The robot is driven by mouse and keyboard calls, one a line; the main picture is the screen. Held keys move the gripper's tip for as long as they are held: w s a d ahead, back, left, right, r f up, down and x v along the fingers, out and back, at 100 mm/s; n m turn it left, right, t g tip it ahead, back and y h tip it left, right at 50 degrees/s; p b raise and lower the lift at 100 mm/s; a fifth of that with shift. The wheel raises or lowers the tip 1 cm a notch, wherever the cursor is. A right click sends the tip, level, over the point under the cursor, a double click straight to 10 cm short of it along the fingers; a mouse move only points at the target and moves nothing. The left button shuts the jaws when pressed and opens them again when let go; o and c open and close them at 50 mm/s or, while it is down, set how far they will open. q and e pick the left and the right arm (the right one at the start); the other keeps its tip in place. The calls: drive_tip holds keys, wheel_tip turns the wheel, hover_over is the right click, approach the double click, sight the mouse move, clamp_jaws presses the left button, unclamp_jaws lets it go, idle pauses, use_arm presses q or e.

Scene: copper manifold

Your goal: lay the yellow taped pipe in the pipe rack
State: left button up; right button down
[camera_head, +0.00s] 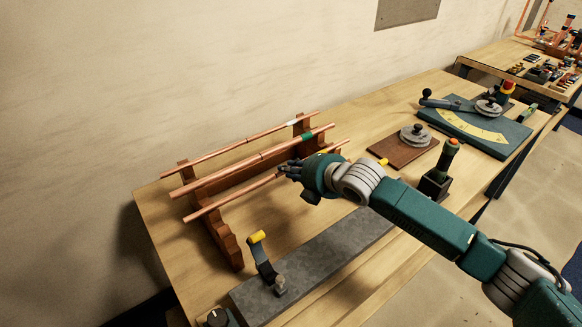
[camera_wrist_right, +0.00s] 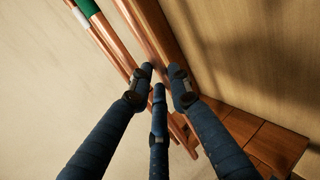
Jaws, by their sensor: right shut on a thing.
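The yellow taped pipe (camera_head: 235,197) is a copper rod with a yellow band (camera_head: 322,153) near its far right end. My right gripper (camera_head: 291,170) is shut on it near the middle; the pipe also shows between the fingers (camera_wrist_right: 165,75) in the right wrist view. The wooden pipe rack (camera_head: 222,238) has stepped end supports. The held pipe crosses the front, lower part of the left support; I cannot tell whether it touches. A green taped pipe (camera_head: 240,171) and a white taped pipe (camera_head: 235,142) lie on the higher steps. My left gripper is not in view.
A grey slab (camera_head: 320,262) with a yellow-tipped lever (camera_head: 262,258) lies in front of the rack. A brown board with a round grey piece (camera_head: 416,134), a dark holder (camera_head: 435,185) and a green dial plate (camera_head: 480,127) stand to the right. The wall is behind.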

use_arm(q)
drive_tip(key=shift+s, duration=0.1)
use_arm(e)
drive_tip(key=shift+r, duration=0.1)
drive_tip(key=c, duration=1.5)
unclamp_jaws()
drive_tip(key=shift+c, duration=0.2)
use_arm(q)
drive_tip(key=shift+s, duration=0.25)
use_arm(e)
drive_tip(key=shift+d, duration=0.1)
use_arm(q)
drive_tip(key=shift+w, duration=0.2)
use_arm(e)
drive_tip(key=v, duration=1.2)
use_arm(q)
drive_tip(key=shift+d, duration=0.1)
